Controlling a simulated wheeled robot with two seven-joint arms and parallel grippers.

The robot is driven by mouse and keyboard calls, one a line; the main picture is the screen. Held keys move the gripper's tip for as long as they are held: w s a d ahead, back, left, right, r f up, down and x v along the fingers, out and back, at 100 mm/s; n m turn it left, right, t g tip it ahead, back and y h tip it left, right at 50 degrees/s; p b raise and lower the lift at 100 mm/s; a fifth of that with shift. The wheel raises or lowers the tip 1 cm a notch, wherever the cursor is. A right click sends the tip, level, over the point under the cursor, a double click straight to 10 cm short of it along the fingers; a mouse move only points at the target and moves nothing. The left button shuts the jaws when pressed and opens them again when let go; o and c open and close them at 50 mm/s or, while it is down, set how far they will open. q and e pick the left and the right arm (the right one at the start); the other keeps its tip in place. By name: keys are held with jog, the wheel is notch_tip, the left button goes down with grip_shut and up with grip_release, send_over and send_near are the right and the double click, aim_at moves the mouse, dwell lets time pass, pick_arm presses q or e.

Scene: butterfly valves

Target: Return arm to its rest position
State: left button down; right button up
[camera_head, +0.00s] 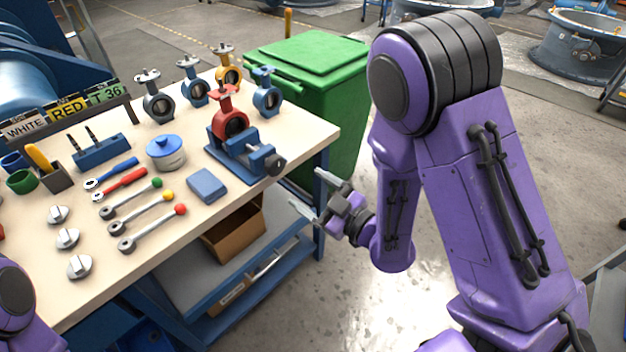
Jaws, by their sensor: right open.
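My right gripper (312,195) is open and empty. It hangs in free space just off the right edge of the workbench (110,262), apart from it. My right arm is purple with a black ribbed joint and fills the right side of the view. Only a piece of my left arm shows at the lower left edge; my left gripper is out of the picture. A red butterfly valve (230,117) sits in a blue vise (240,155) near the bench's right end.
Several grey, blue and yellow valves stand along the back of the bench. Ratchets, wrenches, a lidded pot (166,153) and a blue block (207,185) lie on it. A green bin (318,60) stands behind the bench. A cardboard box (236,232) sits on the shelf below.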

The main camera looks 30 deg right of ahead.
dwell(0.5)
jog(key=s+d+f+m+g+h+p, duration=0.1)
jog(key=s+d+f+m+g+h, duration=0.15)
jog(key=f+m+h, duration=0.35)
jog(key=s+d+f+m+g+h, duration=0.1)
jog(key=s+d+f+m+g, duration=0.15)
jog(key=d+f+m, duration=0.4)
jog(key=s+f+m+g+h+p, duration=0.1)
jog(key=s+f+g, duration=0.3)
jog(key=s+f, duration=0.3)
jog(key=s+f+m+g+h+p, duration=0.1)
jog(key=s+f+g, duration=0.3)
jog(key=s, duration=0.9)
notch_tip(320, 180, down, 3)
jog(key=shift+r+m+g+h, duration=0.15)
jog(key=shift+m+g+h, duration=0.15)
jog(key=shift+m+g, duration=0.1)
jog(key=shift+a, duration=0.1)
